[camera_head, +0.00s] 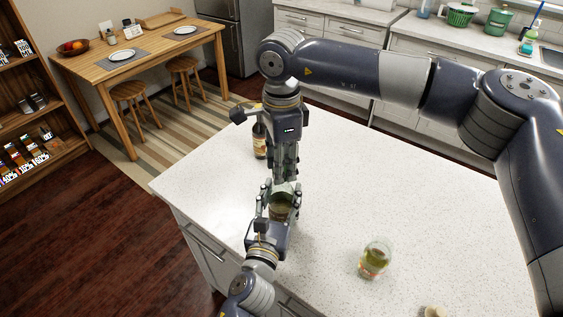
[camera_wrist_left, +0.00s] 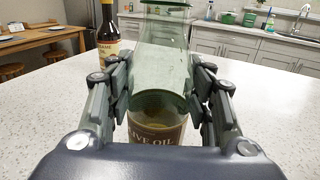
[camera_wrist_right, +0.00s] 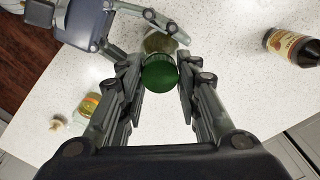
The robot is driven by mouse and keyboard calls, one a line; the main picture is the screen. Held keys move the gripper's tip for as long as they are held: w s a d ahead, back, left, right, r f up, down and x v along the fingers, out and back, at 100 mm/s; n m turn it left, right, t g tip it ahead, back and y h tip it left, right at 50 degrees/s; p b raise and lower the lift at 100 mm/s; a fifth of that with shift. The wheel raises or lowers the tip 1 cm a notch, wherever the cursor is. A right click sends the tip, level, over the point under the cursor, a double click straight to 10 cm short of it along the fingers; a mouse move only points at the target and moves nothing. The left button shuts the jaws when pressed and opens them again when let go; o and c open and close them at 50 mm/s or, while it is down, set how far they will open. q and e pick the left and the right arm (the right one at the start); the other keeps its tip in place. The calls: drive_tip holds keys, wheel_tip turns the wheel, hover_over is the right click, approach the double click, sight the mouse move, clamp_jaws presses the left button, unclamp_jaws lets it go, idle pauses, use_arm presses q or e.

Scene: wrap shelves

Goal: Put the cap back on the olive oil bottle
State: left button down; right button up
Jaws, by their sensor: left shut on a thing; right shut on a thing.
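The olive oil bottle (camera_wrist_left: 160,65) is green glass with a brown label and stands upright on the counter. My left gripper (camera_head: 278,190) is shut around it; its fingers flank the bottle in the left wrist view. My right gripper (camera_head: 285,170) points down from above the bottle. In the right wrist view, a round dark green cap (camera_wrist_right: 160,72) sits between its closed fingertips, directly over the bottle. The fingers hide the cap in the head view. I cannot tell whether the cap touches the bottle's neck.
A dark bottle with a yellowish label (camera_head: 259,141) stands behind, near the counter's left edge. A glass jar of greenish-yellow contents (camera_head: 375,260) stands front right, with a small pale stopper-like piece (camera_head: 435,312) near it. The counter's (camera_head: 400,190) right side is mostly clear.

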drive_tip(key=m, duration=0.6)
drive_tip(key=shift+m, duration=0.3)
drive_tip(key=m, duration=0.5)
drive_tip(key=o, duration=1.3)
drive_tip(key=shift+c, duration=0.2)
wheel_tip(320, 180, up, 12)
use_arm(q)
drive_tip(key=c, duration=0.7)
unclamp_jaws()
